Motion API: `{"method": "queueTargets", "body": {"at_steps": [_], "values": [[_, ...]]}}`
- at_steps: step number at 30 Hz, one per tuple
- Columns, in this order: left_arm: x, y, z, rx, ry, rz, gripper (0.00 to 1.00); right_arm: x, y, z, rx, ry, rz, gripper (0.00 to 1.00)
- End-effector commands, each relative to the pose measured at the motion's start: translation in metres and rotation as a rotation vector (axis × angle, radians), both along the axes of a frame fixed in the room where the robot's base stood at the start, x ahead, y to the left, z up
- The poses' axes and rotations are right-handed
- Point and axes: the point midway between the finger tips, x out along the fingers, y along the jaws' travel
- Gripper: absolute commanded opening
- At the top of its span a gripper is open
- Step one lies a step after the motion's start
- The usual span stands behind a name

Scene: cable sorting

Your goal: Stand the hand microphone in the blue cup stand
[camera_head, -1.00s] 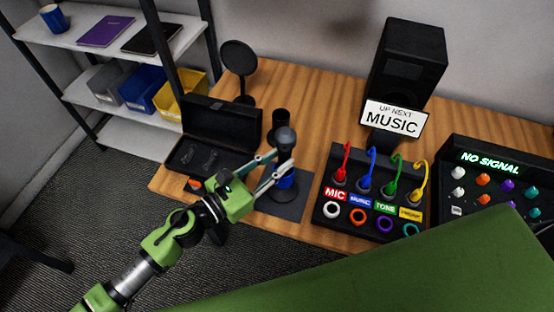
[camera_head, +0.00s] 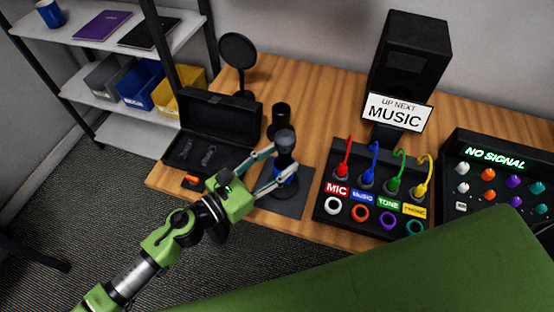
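The hand microphone (camera_head: 284,140) has a dark grey rounded head and a black body. It stands upright, with its lower end in the blue cup stand (camera_head: 287,178) on a dark mat. Only a little of the stand's blue shows behind a finger. My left gripper (camera_head: 284,159) reaches in from the lower left. Its two fingers are spread, one tip to the left of the microphone and the other in front of the stand to the right. It looks open around the microphone; I cannot tell whether a finger touches. My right gripper is not in view.
An open black case (camera_head: 216,151) lies left of the stand. A black cylinder (camera_head: 280,116) and a round black disc on a stand (camera_head: 237,52) are behind. A patch box with coloured cables (camera_head: 328,216) is close on the right. A shelf (camera_head: 120,131) stands left of the table.

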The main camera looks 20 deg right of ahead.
Motion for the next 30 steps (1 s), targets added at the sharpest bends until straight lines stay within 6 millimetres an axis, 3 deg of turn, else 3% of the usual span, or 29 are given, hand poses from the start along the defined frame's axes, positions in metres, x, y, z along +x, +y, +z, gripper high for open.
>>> {"method": "queueTargets", "body": {"at_steps": [8,21,30], "values": [[-0.007,0.015,-0.002,0.002,0.004,0.001,0.42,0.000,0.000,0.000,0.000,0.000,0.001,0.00],[-0.045,0.091,0.003,0.001,0.003,0.002,0.42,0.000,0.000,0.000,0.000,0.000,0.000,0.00],[-0.053,0.108,0.005,0.000,0.001,-0.001,0.42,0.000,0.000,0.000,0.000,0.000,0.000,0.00]]}}
